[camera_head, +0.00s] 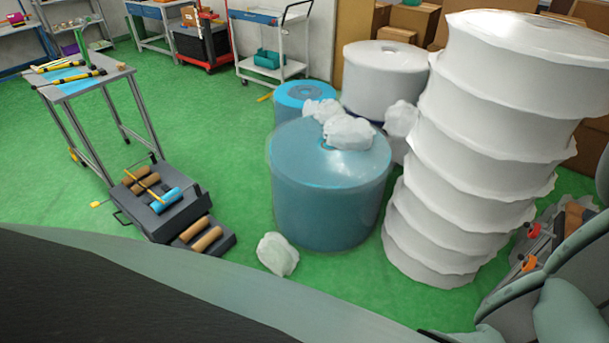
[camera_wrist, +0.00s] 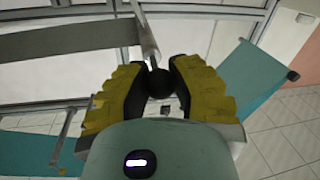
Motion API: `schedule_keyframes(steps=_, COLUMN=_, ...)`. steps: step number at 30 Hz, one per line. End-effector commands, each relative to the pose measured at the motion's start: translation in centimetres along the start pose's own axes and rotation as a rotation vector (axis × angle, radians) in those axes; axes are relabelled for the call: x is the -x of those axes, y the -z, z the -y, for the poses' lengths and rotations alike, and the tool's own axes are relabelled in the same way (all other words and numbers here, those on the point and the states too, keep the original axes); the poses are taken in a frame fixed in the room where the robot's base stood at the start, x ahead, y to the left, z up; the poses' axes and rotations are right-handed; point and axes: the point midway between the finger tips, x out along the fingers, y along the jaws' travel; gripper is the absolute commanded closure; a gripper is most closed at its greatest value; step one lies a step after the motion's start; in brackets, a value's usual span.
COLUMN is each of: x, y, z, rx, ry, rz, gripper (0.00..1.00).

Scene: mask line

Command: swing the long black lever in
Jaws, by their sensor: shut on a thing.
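In the wrist view, my gripper (camera_wrist: 159,80) has yellow fingers with black inner pads. It is shut on a round black knob (camera_wrist: 159,84) at the end of a grey rod (camera_wrist: 146,36), which runs up toward the top of the view. The pads hide part of the knob's sides. In this light the rod looks more grey than black, and I cannot tell where its far end joins. The head view shows neither the lever nor my gripper.
A broad grey bar (camera_wrist: 70,43) crosses behind the rod, with pale framed panels around it. A teal panel (camera_wrist: 252,82) is at the right. In the head view are a blue wrapped roll (camera_head: 325,205), stacked white rolls (camera_head: 470,150) and a small table (camera_head: 117,72) on green floor.

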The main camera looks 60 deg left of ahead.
Motion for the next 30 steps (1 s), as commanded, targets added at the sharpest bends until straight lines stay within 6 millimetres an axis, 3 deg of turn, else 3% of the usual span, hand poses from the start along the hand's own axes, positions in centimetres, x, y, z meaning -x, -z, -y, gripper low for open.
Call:
schedule_keyframes(steps=1, x=0.20, y=-0.67, z=-0.21, rx=0.002, ry=0.015, rz=0.013, gripper=1.00)
schedule_keyframes(steps=20, x=0.29, y=-0.81, z=-1.02, rx=0.000, ry=0.042, rz=0.011, gripper=1.00)
schedule_keyframes(steps=21, x=0.30, y=-0.82, z=-1.03, rx=0.000, ry=0.042, rz=0.011, gripper=0.74)
schedule_keyframes(steps=30, x=0.16, y=-0.52, z=-0.93, rx=0.000, ry=0.044, rz=0.002, gripper=0.43)
